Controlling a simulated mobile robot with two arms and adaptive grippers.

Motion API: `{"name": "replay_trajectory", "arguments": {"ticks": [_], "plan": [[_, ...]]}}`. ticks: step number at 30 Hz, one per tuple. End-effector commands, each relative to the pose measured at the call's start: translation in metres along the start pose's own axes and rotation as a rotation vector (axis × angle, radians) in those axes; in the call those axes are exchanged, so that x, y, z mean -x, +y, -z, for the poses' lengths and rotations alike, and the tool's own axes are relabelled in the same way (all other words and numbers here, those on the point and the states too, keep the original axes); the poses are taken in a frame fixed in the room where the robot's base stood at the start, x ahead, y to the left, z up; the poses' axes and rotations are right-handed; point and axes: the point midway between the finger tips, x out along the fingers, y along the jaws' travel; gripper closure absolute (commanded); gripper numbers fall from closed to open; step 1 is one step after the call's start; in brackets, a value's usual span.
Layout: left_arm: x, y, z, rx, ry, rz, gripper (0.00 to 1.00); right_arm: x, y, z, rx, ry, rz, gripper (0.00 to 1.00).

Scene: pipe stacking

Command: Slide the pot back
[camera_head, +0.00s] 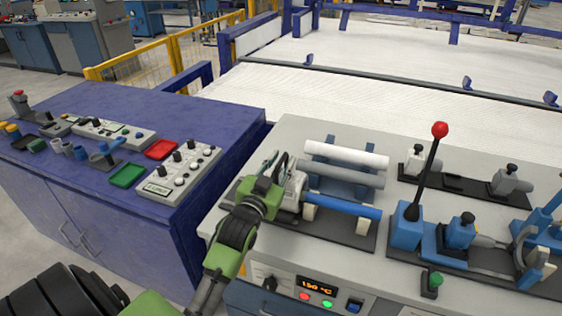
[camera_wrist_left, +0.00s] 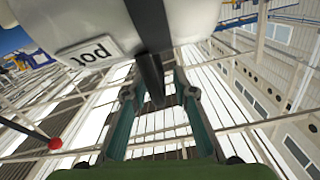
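The white pot (camera_wrist_left: 115,25), with a label reading "pot", fills the top of the left wrist view. A black handle (camera_wrist_left: 150,75) sticks out from it. In the head view the pot (camera_head: 294,190) sits on the left part of the bench fixture, partly hidden by my left gripper (camera_head: 276,164). My left gripper's two fingers also show in the wrist view (camera_wrist_left: 155,100). They are apart, one on each side of the handle, with gaps visible between. My right gripper is not in view.
A blue pipe (camera_head: 345,207) lies right of the pot. Two pale pipes, white (camera_head: 346,153) and grey (camera_head: 343,174), rest on a rack behind. A black lever with a red knob (camera_head: 440,130) stands farther right. The blue table (camera_head: 90,170) with control boxes is at left.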

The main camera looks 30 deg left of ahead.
Motion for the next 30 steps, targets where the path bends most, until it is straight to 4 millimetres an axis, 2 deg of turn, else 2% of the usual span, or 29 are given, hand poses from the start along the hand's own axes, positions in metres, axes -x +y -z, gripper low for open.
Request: {"name": "replay_trajectory", "arguments": {"ticks": [5, 8, 9, 16, 19, 27, 30], "plan": [[0.0, 0.0, 0.0, 0.0, 0.0, 0.0, 0.74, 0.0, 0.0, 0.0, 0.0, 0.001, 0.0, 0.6], [0.0, 0.0, 0.0, 0.0, 0.0, 0.0, 0.98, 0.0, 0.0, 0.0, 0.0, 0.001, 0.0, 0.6], [0.0, 0.0, 0.0, 0.0, 0.0, 0.0, 1.0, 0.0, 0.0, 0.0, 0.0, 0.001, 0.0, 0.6], [0.0, -0.005, 0.0, -0.003, -0.001, 0.0, 1.0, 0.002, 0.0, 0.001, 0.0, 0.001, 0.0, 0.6], [0.0, -0.022, -0.003, -0.008, -0.003, 0.002, 1.0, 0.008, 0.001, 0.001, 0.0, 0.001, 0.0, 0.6], [0.0, -0.087, -0.016, -0.011, -0.004, 0.005, 1.0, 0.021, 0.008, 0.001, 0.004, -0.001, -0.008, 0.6], [0.0, -0.099, -0.018, -0.007, -0.001, 0.004, 1.0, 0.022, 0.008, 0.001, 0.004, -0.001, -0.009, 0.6]]}}
